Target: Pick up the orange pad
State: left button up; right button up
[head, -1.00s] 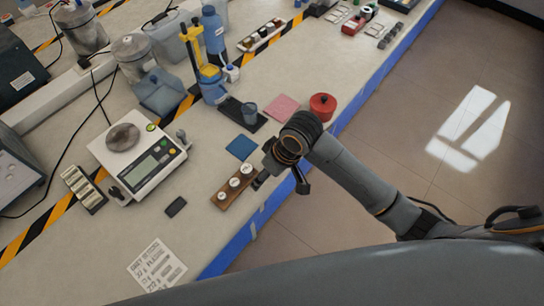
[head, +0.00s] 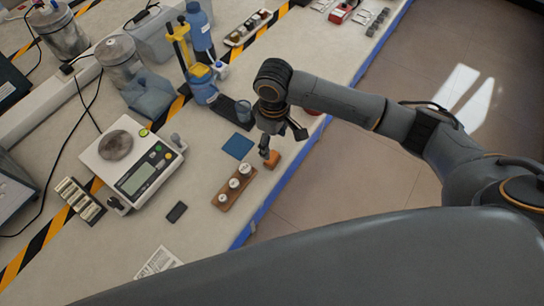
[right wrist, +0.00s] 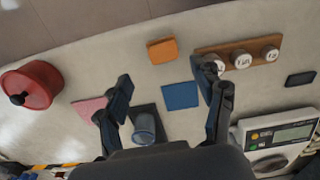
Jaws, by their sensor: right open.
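The orange pad (head: 275,161) lies on the bench near its front edge, just beyond the wooden block with white-capped jars. In the head view my right gripper (head: 281,143) is above the bench beside it, and one finger partly covers the pad. In the right wrist view the whole orange pad (right wrist: 162,50) shows, flat on the bench, ahead of and between the spread fingers of my right gripper (right wrist: 168,85). The gripper is open, empty and apart from the pad. My left gripper is out of view.
A blue pad (right wrist: 181,96), a pink pad (right wrist: 88,109), a red lidded pot (right wrist: 33,84) and a dark stand with a cup (right wrist: 145,127) are close by. The jar block (head: 234,188) and a scale (head: 132,160) stand nearer. Bare bench surrounds the orange pad.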

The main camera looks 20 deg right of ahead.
aim_at(271, 155)
jog(key=shift+f, duration=0.75)
jog(key=f, duration=0.1)
jog(key=f+p, duration=0.1)
jog(key=f, duration=0.2)
jog(key=shift+a+f, duration=0.1)
jog(key=shift+a, duration=0.25)
jog(key=shift+f, duration=0.5)
jog(key=c, duration=1.1)
jog(key=shift+r, duration=0.1)
jog(key=shift+w+r, duration=0.1)
jog(key=shift+r, duration=0.4)
jog(key=s+r+b, duration=0.1)
jog(key=s+r, duration=1.1)
jog(key=s, duration=0.2)
jog(key=shift+d+b, duration=0.3)
jog(key=shift+d, duration=0.15)
